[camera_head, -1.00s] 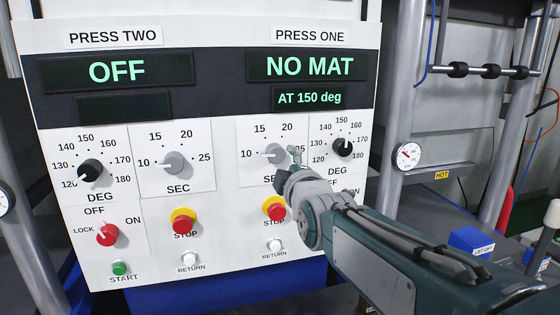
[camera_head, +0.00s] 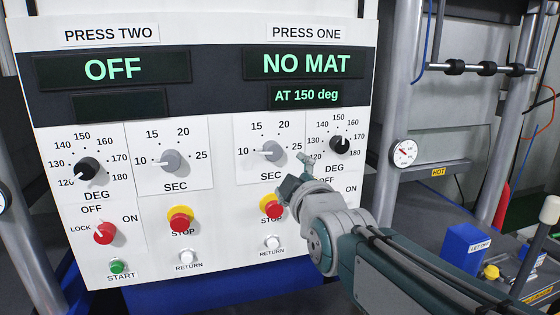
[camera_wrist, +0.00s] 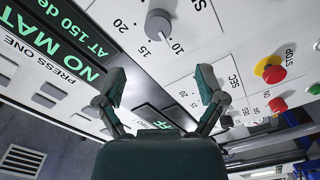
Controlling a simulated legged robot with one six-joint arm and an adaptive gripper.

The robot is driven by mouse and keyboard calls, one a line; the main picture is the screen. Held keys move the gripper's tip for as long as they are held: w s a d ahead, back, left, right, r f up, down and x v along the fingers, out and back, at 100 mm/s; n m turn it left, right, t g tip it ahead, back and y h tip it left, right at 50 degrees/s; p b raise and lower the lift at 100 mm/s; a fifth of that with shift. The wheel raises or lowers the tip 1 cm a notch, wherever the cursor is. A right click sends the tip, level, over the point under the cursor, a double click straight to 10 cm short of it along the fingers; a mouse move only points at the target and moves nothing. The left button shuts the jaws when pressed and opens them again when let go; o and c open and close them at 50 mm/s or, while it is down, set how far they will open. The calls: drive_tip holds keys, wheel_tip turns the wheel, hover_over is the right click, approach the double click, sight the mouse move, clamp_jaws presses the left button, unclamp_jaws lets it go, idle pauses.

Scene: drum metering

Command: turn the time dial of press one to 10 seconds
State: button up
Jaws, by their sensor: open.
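The press one time dial (camera_head: 271,151) is a grey knob on the white control panel, under the NO MAT display. Its white pointer is toward the 10 mark at the left. In the wrist view this dial (camera_wrist: 158,25) shows at the top, beyond the fingertips, with its pointer toward 10. My gripper (camera_head: 299,172) is in front of the panel, below and right of the dial. In the wrist view my gripper (camera_wrist: 160,82) has its two fingers spread wide with nothing between them. The fingers look apart from the dial.
The black press one temperature dial (camera_head: 340,146) is just right of the time dial. A red stop button (camera_head: 271,206) and white return button (camera_head: 272,242) are below. The press two time dial (camera_head: 173,160) is to the left. A blue box (camera_head: 468,248) stands at the right.

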sight(274, 152)
drive_tip(key=w+a+m, duration=0.1)
drive_tip(key=w+m, duration=0.2)
drive_tip(key=m, duration=0.1)
drive_tip(key=w+a+m, duration=0.1)
drive_tip(key=w+m, duration=0.3)
drive_tip(key=w+a+m, duration=0.1)
drive_tip(key=w+m, duration=0.3)
drive_tip(key=shift+w+a+r+m, duration=0.25)
drive_tip(key=shift+a+r+m, duration=0.05)
drive_tip(key=shift+r, duration=0.05)
drive_tip(key=shift+c, duration=0.3)
drive_tip(key=c, duration=1.1)
